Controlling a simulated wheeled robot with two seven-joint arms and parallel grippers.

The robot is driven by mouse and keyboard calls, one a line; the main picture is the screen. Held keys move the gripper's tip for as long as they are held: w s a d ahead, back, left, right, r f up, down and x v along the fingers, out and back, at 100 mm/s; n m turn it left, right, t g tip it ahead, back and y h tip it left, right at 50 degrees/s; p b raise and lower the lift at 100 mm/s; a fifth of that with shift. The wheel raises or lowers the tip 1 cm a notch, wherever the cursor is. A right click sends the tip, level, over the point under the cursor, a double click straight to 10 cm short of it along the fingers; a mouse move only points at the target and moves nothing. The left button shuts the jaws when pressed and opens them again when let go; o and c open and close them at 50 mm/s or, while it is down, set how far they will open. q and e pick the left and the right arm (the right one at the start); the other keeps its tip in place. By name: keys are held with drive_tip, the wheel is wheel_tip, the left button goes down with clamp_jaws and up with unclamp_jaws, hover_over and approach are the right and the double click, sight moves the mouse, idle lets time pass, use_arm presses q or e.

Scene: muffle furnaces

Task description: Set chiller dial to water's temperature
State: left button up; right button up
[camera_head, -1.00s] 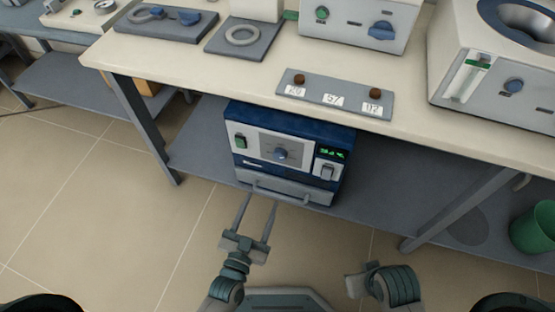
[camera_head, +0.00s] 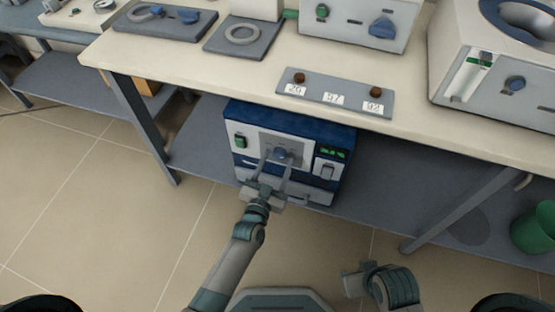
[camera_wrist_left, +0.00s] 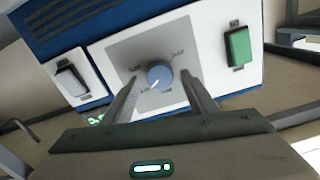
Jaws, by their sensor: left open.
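The chiller (camera_head: 240,165) is a blue box with a white front on the shelf under the table. Its round blue dial (camera_head: 282,154) sits on a grey plate; it also shows in the left wrist view (camera_wrist_left: 160,76), with a pale pointer mark toward the lower left. The marks around it are too small to read. My left gripper (camera_head: 277,166) is open, its fingers on either side of the dial with gaps visible in the left wrist view (camera_wrist_left: 160,85). Part of my right arm's end (camera_head: 372,283) shows at the bottom; its fingers are not visible.
The chiller has a green switch (camera_head: 240,141), a green display (camera_head: 333,153) with unreadable digits, and a front handle. On the table above, a grey plate (camera_head: 335,105) carries number labels and brown knobs. A green bin (camera_head: 534,228) stands at right.

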use_arm(q)
drive_tip(key=shift+w+d, duration=0.15)
drive_tip(key=shift+w, duration=0.4)
drive_tip(key=c, duration=1.1)
